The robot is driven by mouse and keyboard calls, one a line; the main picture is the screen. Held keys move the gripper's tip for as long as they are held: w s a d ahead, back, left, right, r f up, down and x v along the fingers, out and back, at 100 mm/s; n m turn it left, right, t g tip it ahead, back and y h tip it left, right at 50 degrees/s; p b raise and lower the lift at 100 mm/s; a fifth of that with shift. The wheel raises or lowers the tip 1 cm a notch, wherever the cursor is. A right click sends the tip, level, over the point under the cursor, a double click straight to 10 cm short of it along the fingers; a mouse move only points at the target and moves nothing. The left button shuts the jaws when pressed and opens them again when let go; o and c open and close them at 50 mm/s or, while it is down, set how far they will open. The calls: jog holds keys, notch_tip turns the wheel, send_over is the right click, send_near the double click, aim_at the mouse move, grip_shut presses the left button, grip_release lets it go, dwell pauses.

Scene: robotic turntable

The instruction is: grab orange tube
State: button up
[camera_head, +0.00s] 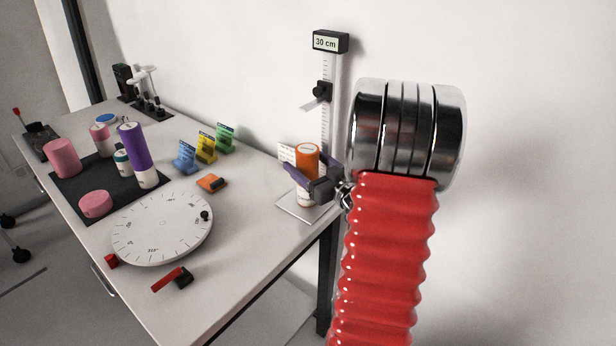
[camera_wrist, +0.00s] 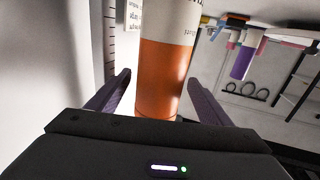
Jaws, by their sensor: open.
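The orange tube (camera_head: 306,156) stands upright on the light base plate of the height gauge, at the right end of the table. It has an orange upper part and a white lower part with print. My gripper (camera_head: 312,180) is at the tube, with its purple fingers open to either side of it. In the wrist view, the tube (camera_wrist: 163,75) appears upside down between the two open fingers (camera_wrist: 158,98). A gap shows between the left finger and the tube. Whether the right finger touches it, I cannot tell.
The height gauge (camera_head: 326,115), reading 30 cm, stands right behind the tube near the wall. A white round turntable (camera_head: 162,228) lies left of it. A purple tube (camera_head: 133,150) and pink pieces stand on a black mat. Small coloured holders (camera_head: 206,147) stand near the wall.

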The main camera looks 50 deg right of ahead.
jog(key=w, duration=0.3)
jog(key=shift+w+d, duration=0.4)
jog(key=shift+c, duration=0.3)
jog(key=c, duration=1.3)
jog(key=shift+o, duration=0.2)
notch_tip(320, 180, up, 7)
jog(key=s+a, duration=0.1)
jog(key=a, duration=1.9)
jog(key=shift+s, duration=0.3)
